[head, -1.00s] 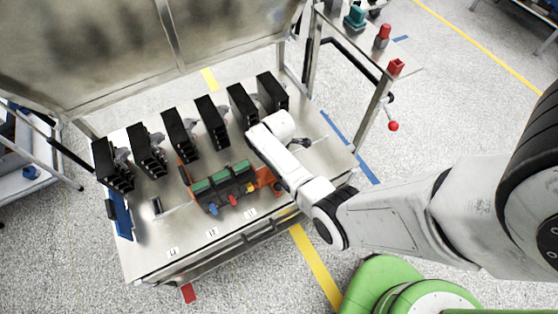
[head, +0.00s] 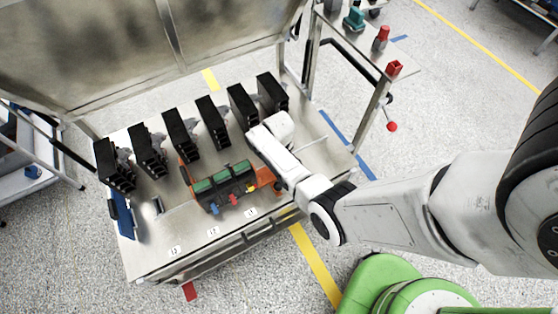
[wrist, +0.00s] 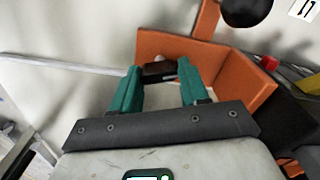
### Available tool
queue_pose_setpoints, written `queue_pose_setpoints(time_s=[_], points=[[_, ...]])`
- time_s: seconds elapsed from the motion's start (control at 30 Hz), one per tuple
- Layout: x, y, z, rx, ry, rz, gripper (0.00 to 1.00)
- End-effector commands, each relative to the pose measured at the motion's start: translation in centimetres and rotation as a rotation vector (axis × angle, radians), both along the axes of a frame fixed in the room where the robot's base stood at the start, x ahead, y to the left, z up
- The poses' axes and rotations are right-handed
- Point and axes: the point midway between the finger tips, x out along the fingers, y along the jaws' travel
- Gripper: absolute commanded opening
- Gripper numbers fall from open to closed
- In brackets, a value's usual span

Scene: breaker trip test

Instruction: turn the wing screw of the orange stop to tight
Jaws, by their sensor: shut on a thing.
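The orange stop (wrist: 185,52) fills the upper middle of the wrist view as an angled orange bracket. Its wing screw (wrist: 160,69) is a small dark piece in front of the orange wall. My gripper (wrist: 158,72) has its two teal fingers on either side of the wing screw and is shut on it. In the head view an orange part (head: 265,177) shows at the right end of the breaker device, beside my white wrist. My fingers and the wing screw are hidden there under the wrist.
The device (head: 222,180) has green-topped modules and blue, red and yellow pieces at its front. A row of black breaker blocks (head: 181,135) stands behind it on the metal bench (head: 150,248). The bench's front left is mostly clear. A black round knob (wrist: 246,8) is near the stop.

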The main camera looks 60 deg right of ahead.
Motion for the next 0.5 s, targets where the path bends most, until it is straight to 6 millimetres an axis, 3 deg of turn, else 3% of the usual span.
queue_pose_setpoints(time_s=[0.5], points=[[0.02,0.03,0.03,0.001,0.000,-0.491,0.14]])
